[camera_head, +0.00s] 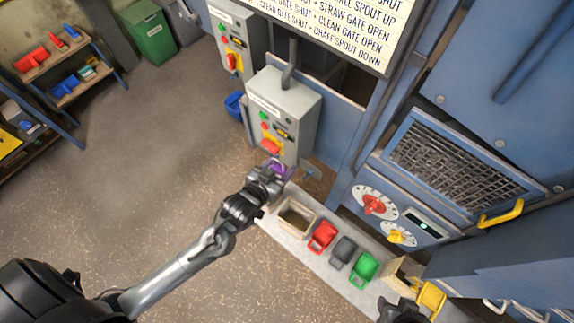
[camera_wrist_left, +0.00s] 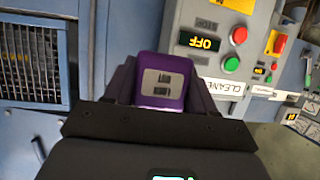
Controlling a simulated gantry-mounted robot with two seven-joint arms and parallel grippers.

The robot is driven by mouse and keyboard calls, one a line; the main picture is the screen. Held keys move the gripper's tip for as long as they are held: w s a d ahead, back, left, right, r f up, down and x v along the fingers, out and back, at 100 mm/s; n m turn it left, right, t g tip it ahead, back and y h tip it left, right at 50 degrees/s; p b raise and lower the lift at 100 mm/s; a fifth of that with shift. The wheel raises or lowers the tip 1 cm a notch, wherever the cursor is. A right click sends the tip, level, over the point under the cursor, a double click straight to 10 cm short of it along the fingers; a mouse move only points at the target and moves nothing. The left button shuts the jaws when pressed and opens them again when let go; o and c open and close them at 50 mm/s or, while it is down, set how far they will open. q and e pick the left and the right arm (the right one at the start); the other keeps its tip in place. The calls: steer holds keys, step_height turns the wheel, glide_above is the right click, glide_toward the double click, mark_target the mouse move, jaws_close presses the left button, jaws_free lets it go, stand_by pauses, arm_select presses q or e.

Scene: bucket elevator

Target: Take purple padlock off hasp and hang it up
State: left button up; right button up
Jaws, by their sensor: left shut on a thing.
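The purple padlock (camera_head: 284,169) shows just below the front of the near grey control box (camera_head: 294,108). My left gripper (camera_head: 274,174) is shut on it. In the left wrist view the padlock's purple body (camera_wrist_left: 165,82), with a grey label, sits between the two dark fingers (camera_wrist_left: 163,100). Its shackle is hidden, and I cannot tell whether it touches the hasp. The box carries a red and yellow switch (camera_head: 270,147); a similar switch shows in the left wrist view (camera_wrist_left: 276,42). A dark part at the bottom right edge (camera_head: 402,311) looks like my right gripper; its fingers are unclear.
A pale ledge (camera_head: 325,262) below the machine holds an open box (camera_head: 296,218), a red bin (camera_head: 322,237), a dark bin (camera_head: 343,251) and a green bin (camera_head: 364,269). A yellow part (camera_head: 430,298) is at right. The floor at left is clear.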

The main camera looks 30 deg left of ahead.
arm_select(q)
step_height(320, 180, down, 27)
steer(key=w+d+m+h+b, duration=0.1)
steer(key=w+d+b, duration=0.1)
steer(key=b, duration=1.8)
steer(key=shift+w+d+f+h+b, duration=0.15)
steer(key=shift+w+d+h+b, duration=0.15)
steer(key=shift+w+d+b, duration=0.1)
steer(key=w+b, duration=0.1)
steer(key=w, duration=0.1)
steer(key=w+b, duration=0.1)
steer(key=w+d+b, duration=0.1)
steer(key=w, duration=0.1)
steer(key=shift+w, duration=0.3)
steer(key=shift+g, duration=0.3)
steer(key=shift+p, duration=0.35)
steer(key=shift+w, duration=0.2)
